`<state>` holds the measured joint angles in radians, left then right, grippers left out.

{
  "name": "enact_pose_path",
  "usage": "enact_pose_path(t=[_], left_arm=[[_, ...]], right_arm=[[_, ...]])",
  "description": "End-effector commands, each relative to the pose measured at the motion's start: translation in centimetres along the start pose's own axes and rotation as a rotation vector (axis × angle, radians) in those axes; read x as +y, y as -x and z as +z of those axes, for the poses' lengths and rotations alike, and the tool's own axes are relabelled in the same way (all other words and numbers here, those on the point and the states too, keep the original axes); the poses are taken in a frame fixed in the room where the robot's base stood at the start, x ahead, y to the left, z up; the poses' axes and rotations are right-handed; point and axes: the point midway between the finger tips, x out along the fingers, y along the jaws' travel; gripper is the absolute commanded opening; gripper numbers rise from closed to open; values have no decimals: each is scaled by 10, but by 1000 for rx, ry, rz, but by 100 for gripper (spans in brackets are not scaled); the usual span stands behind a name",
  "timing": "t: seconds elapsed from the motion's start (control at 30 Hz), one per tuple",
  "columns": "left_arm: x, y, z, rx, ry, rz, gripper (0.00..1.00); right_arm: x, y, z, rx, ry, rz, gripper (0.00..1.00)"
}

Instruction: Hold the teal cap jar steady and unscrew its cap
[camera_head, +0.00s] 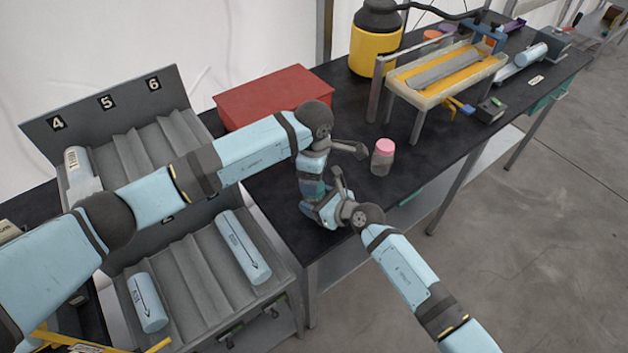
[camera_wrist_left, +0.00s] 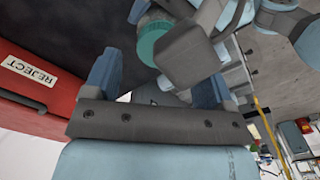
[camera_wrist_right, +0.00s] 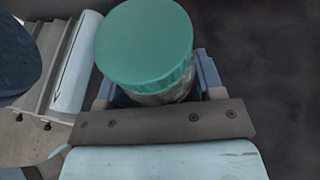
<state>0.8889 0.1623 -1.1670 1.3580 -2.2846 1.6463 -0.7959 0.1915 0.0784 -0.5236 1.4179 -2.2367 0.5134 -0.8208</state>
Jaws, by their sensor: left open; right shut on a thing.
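The teal cap jar (camera_wrist_right: 160,96) is clasped around its clear body by my right gripper (camera_wrist_right: 158,82), with its wide teal cap (camera_wrist_right: 145,42) above the fingers. The right gripper (camera_head: 320,207) comes in from the lower right. My left gripper (camera_wrist_left: 158,82) is open and empty. Its view shows the teal cap (camera_wrist_left: 153,43) beyond its fingers, partly covered by my other arm's parts. The left gripper is apart from the cap.
A jar with a pink cap (camera_head: 383,158) stands on the dark bench (camera_head: 345,98) just to the right. A red box (camera_head: 272,97) marked REJECT stands behind my left arm. A grey rack (camera_head: 190,262) with cylinders is at left. A yellow container (camera_head: 373,52) stands at the back.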

Motion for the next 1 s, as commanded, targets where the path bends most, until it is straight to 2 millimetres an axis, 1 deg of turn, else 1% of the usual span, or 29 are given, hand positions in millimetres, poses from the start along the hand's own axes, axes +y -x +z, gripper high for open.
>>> enact_pose_path(t=[0.03,0.07,0.1,0.17,0.37,0.47,0.57,0.8,1.0], left_arm=[[0,7,0,0,-1,1,78],[0,10,0,0,-1,1,78],[0,12,0,0,-2,1,73],[0,16,0,0,-21,2,73],[1,42,0,1,-230,4,73],[0,45,0,1,-291,0,73],[-1,36,1,-1,-301,-3,73],[-1,-1,1,-1,-298,-3,73],[-1,-24,1,-1,-297,-2,73]], right_arm=[[0,0,0,0,0,0,0],[0,0,0,0,0,0,0],[0,0,0,0,0,0,0],[0,0,0,0,0,0,0],[0,0,0,0,0,0,0],[0,0,0,0,0,0,0],[0,0,0,0,0,0,0],[0,0,0,0,0,0,0],[0,0,0,0,0,0,0]])
